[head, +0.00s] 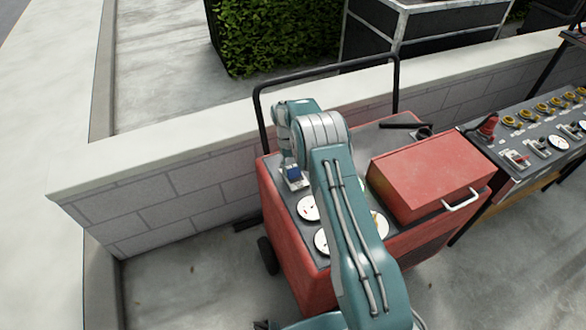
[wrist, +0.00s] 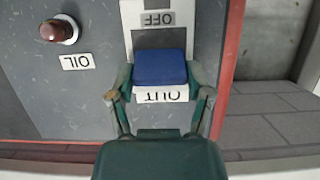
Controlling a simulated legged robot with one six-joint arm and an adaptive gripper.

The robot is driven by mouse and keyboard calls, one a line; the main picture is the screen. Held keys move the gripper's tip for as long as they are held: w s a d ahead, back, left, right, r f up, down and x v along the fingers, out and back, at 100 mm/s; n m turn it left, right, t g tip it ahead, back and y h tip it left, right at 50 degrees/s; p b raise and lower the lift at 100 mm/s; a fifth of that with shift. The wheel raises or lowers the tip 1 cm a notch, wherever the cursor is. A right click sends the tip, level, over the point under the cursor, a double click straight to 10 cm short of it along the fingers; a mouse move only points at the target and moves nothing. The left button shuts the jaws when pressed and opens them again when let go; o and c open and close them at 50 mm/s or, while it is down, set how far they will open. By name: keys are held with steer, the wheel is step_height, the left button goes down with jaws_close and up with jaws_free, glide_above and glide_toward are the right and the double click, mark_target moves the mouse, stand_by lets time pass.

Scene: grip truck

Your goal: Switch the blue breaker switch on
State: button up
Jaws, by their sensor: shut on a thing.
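The blue breaker switch (wrist: 160,66) is in the middle of the wrist view, on a pale plate with an "OFF" label beyond it and an "OUT" label on the near side, both upside down in this view. My gripper (wrist: 160,84) is shut on the switch, with one finger at each side of it. In the head view the blue switch (head: 293,173) shows at the left edge of the red cart's grey top panel, just below the end of my arm. My gripper's fingers are hard to make out there.
The red cart (head: 285,235) carries round gauges (head: 308,207) and a red box (head: 430,175) with a white handle. A black handle bar (head: 327,70) rises behind. Another control panel (head: 540,130) stands at right. A dark red button (wrist: 58,30) sits above an "OIL" label.

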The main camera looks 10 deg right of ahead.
steer(key=shift+s+f, duration=0.1)
steer(key=shift+s, duration=0.05)
steer(key=o, duration=1.1)
steer(key=shift+o, duration=0.2)
steer(key=v, duration=1.2)
steer(key=shift+a, duration=0.1)
